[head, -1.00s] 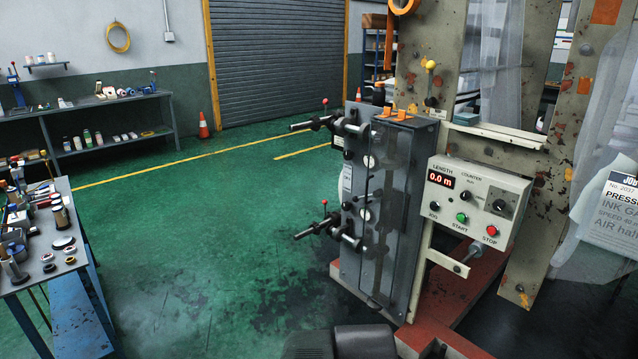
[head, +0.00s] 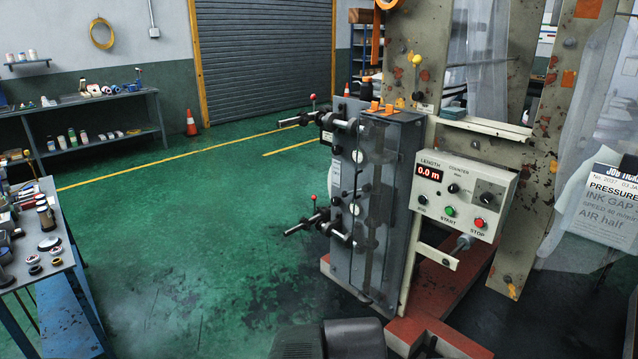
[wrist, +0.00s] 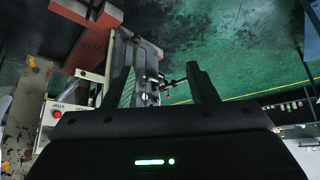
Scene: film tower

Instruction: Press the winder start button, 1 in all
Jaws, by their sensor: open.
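The winder control panel (head: 464,193) is a pale box on the front of the machine, right of centre in the head view. Its green START button (head: 449,211) sits low in the middle, between the small black JOG knob (head: 422,200) and the red STOP button (head: 480,223). The counter display (head: 429,172) reads 0.0 m. In the wrist view my gripper (wrist: 160,70) is open and empty, its two dark fingers apart. The red STOP button (wrist: 57,114) shows left of the fingers, the view being turned over. I cannot make out START there. The gripper touches nothing visible.
The grey roller unit (head: 375,205) with protruding handles stands just left of the panel. A metal bar with a round knob (head: 464,242) juts out below it. A job ticket (head: 612,200) hangs at right. A cluttered bench (head: 75,305) is at left; green floor between is clear.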

